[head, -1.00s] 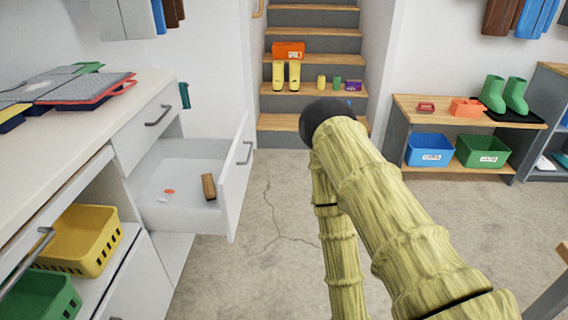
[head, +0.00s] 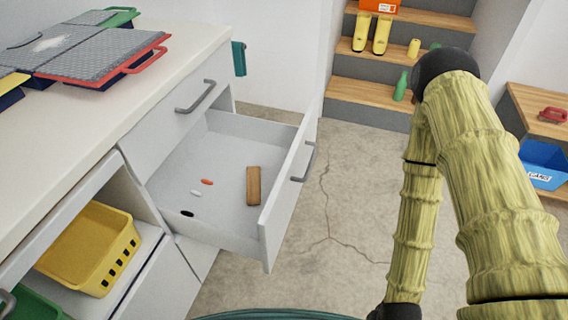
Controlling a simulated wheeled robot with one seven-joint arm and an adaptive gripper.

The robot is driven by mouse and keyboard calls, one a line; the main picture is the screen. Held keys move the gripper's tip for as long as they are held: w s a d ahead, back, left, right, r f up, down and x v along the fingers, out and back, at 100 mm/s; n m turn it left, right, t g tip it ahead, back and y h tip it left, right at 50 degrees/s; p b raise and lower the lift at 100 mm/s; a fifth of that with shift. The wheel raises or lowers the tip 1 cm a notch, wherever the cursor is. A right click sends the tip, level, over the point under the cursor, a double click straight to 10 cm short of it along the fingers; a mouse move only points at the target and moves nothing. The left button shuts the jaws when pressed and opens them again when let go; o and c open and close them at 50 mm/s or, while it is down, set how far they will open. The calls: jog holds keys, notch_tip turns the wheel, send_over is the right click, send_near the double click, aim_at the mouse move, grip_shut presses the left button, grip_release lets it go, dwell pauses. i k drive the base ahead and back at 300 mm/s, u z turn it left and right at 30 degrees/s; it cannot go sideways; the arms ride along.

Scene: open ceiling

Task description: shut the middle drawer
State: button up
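The middle drawer (head: 222,157) is white and stands pulled out from the cabinet on the left, below a shut top drawer (head: 172,128). Its front panel (head: 291,190) carries a grey bar handle (head: 305,163) on the outer side. Inside lie a wooden block (head: 253,186), a small red piece (head: 207,182), a small white piece (head: 196,193) and a dark oval piece (head: 187,213). My bamboo-textured arm shows at the right, with a gap between it and the drawer front. Its lower end runs out of the bottom of the picture, and my gripper is not in view.
A yellow basket (head: 88,250) sits in an open cabinet bay at the lower left. Toolbox-like cases (head: 95,55) lie on the countertop (head: 60,135). Wooden steps (head: 372,92) rise at the back. Cracked concrete floor (head: 345,200) is clear beyond the drawer front. A low bench (head: 540,110) stands at right.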

aim_at(235, 162)
jog(key=i, duration=0.1)
jog(key=u, duration=0.75)
jog(key=k, duration=0.75)
jog(key=z, duration=0.6)
